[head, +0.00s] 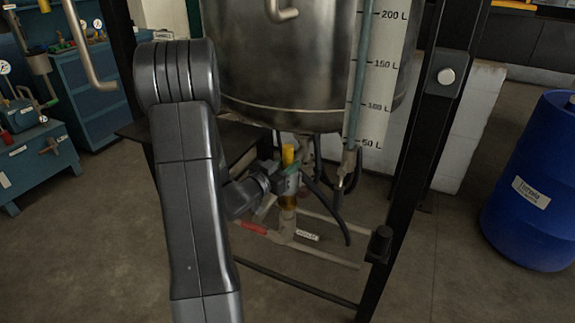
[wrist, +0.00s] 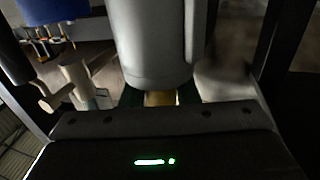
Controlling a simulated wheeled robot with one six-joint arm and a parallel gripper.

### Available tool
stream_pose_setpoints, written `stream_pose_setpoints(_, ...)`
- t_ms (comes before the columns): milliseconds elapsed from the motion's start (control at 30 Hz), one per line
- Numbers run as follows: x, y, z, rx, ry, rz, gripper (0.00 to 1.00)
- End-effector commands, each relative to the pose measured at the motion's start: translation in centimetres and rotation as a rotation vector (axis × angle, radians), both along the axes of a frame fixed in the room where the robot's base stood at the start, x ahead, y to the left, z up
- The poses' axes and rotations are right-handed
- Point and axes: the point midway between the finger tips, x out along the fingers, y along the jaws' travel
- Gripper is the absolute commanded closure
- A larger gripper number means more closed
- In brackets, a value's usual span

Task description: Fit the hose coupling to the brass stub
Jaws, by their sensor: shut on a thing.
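My gripper (head: 289,183) is below the steel vessel, shut on a yellow, brass-coloured piece (head: 288,154), which I take to be the hose coupling. It shows above and below the jaws and stands about upright. In the wrist view a small part of the yellow piece (wrist: 160,98) shows between the dark fingers.
The steel vessel (head: 285,60) hangs close above the gripper. Black hoses (head: 329,212) hang to its right. A red valve handle (head: 253,227) and pale pipes (head: 318,252) lie below. A dark frame post (head: 422,150) and a blue drum (head: 535,185) stand at right.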

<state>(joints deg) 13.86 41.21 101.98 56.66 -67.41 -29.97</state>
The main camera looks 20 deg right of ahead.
Motion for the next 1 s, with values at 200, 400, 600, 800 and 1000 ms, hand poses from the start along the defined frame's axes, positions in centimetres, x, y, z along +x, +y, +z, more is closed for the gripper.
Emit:
stream_pose_setpoints(200,0.0,0.0,-0.6,-0.002,-0.001,0.000,1.00)
stream_pose_setpoints(400,0.0,0.0,-1.1,-0.001,-0.002,0.000,1.00)
stream_pose_setpoints(600,0.0,0.0,-1.6,-0.001,-0.002,0.000,1.00)
stream_pose_setpoints(800,0.0,0.0,-2.0,-0.001,-0.002,0.000,1.00)
stream_pose_setpoints(1000,0.0,0.0,-2.5,-0.001,-0.002,0.000,1.00)
